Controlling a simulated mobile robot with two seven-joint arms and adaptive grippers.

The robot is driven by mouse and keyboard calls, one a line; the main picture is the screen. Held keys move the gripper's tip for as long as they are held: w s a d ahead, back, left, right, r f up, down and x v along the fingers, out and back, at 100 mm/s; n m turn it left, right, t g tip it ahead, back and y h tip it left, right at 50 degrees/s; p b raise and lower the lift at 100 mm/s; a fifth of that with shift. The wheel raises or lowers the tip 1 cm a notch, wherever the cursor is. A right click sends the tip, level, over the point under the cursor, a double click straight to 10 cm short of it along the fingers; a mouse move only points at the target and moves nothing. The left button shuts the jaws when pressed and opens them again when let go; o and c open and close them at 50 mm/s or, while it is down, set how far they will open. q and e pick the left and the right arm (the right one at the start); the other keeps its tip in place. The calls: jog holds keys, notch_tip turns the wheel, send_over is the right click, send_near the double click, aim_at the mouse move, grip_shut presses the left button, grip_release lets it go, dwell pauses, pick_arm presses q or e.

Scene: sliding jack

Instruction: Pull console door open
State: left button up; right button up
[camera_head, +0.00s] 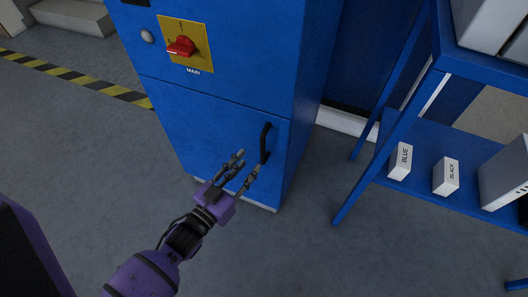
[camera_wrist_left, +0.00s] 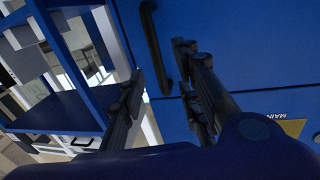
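The blue console (camera_head: 215,130) stands upright in the head view, with its lower door (camera_head: 212,140) shut. A black curved handle (camera_head: 265,143) sits near the door's right edge. It also shows in the wrist view as a black bar (camera_wrist_left: 155,45). My left gripper (camera_head: 251,160) is open in front of the door, just below and left of the handle. In the wrist view, the open fingers (camera_wrist_left: 160,62) lie on either side of the handle's line. I see no clear contact with it. My right gripper is in neither view.
A red MAIN switch (camera_head: 181,46) on a yellow plate is above the door. A blue shelf (camera_head: 430,160) stands close on the right, with white boxes marked BLUE (camera_head: 400,161) and BLACK (camera_head: 446,177). The grey floor before the door is clear.

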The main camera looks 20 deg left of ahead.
aim_at(261, 150)
pick_arm(q)
jog(key=x, duration=0.4)
jog(key=r+x, duration=0.1)
jog(key=x, duration=0.1)
jog(key=shift+w+d+r+b, duration=0.1)
jog(key=shift+w+d+b, duration=0.1)
jog(key=shift+d+b, duration=0.1)
jog(key=shift+w+d, duration=0.1)
jog(key=shift+w, duration=0.5)
jog(key=c, duration=0.5)
grip_shut()
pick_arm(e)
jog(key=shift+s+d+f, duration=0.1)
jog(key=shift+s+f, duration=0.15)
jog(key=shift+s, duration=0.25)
